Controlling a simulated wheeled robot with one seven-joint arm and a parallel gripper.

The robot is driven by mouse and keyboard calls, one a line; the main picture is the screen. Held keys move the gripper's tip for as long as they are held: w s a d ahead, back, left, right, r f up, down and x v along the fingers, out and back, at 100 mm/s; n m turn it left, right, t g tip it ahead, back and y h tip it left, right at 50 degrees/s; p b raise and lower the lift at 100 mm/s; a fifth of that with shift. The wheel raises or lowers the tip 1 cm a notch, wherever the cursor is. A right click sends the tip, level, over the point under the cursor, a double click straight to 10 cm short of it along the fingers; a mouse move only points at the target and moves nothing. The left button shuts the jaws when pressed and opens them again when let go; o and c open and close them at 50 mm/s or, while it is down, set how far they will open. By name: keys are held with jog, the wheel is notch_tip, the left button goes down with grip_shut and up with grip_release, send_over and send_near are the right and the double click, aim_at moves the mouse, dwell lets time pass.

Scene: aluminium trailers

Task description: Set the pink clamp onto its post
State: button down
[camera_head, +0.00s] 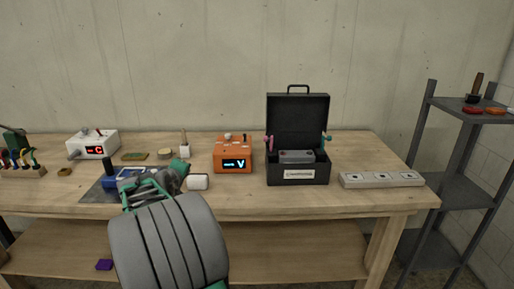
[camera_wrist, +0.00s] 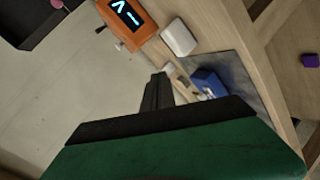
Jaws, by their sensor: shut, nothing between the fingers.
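The pink clamp (camera_head: 269,142) sits at the left edge of the open black case (camera_head: 298,108); a pink bit of it (camera_wrist: 57,4) shows at the top left of the wrist view. A grey battery-like block (camera_head: 296,156) lies inside the case, with small posts on top that are too small to tell apart. A teal clamp (camera_head: 326,139) is at the case's right edge. My gripper (camera_wrist: 157,90) is shut and empty in the wrist view, over the table's left part, well apart from the pink clamp. My arm hides much of it in the head view.
An orange meter (camera_head: 232,154) stands between my arm and the case. A white block (camera_head: 197,182) and a blue device (camera_head: 124,175) on a dark mat are close to my arm. A grey socket strip (camera_head: 382,180) lies right of the case. A metal shelf (camera_head: 468,151) stands far right.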

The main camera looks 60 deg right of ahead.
jog(key=s+d+r+g+h, duration=0.1)
jog(key=s+d+g+h, duration=0.1)
jog(key=s+d, duration=0.3)
jog(key=s+d+n+g+h+b, duration=0.1)
jog(key=s+d+h, duration=0.3)
jog(key=d, duration=0.8)
jog(key=shift+s+d+r+n+g, duration=0.35)
jog(key=shift+s+g, duration=0.15)
jog(key=shift+s, duration=0.1)
jog(key=s+d+p, duration=0.2)
jog(key=d+p, duration=0.1)
jog(key=d, duration=0.8)
jog(key=shift+s+d, duration=0.15)
jog(key=shift+s, duration=0.1)
